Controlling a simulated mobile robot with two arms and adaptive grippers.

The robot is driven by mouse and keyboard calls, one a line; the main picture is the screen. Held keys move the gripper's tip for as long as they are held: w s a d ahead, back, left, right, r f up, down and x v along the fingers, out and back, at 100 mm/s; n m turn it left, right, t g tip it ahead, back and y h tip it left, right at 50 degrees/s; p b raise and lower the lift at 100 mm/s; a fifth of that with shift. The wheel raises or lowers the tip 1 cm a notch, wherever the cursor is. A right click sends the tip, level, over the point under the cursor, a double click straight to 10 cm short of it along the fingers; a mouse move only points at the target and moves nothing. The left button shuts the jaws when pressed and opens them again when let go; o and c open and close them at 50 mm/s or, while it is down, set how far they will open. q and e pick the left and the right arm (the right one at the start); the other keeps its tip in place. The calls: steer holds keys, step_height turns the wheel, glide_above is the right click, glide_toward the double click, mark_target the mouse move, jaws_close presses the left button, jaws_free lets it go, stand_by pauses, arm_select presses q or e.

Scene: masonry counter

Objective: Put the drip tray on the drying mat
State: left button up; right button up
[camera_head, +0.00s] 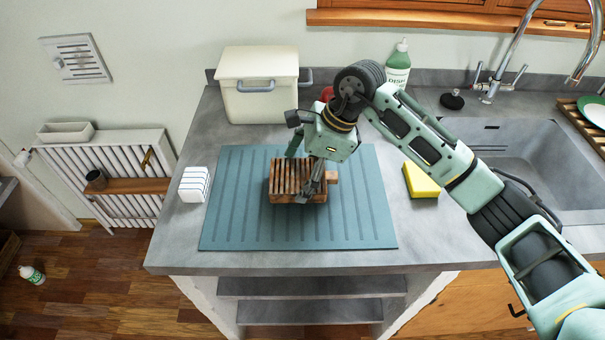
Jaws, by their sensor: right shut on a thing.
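The drip tray (284,180), a small brown wooden slatted tray with a short tab on its right side, is over the middle of the drying mat (232,222). The mat is a blue-green ribbed sheet lying flat on the grey counter. My right gripper (310,186) points down at the tray and is shut on its right part, and it hides some of the slats. The tray looks level; I cannot tell if it touches the mat or is just above it. My left gripper is not in view.
A cream bin (258,100) stands behind the mat. A white ribbed block (194,184) is left of the mat, and a yellow sponge (420,180) is right of it. A green dish soap bottle (398,64) stands at the back. The sink (530,150) is at the right.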

steer(key=shift+f, duration=0.85)
steer(key=shift+f, duration=0.2)
steer(key=o, duration=1.2)
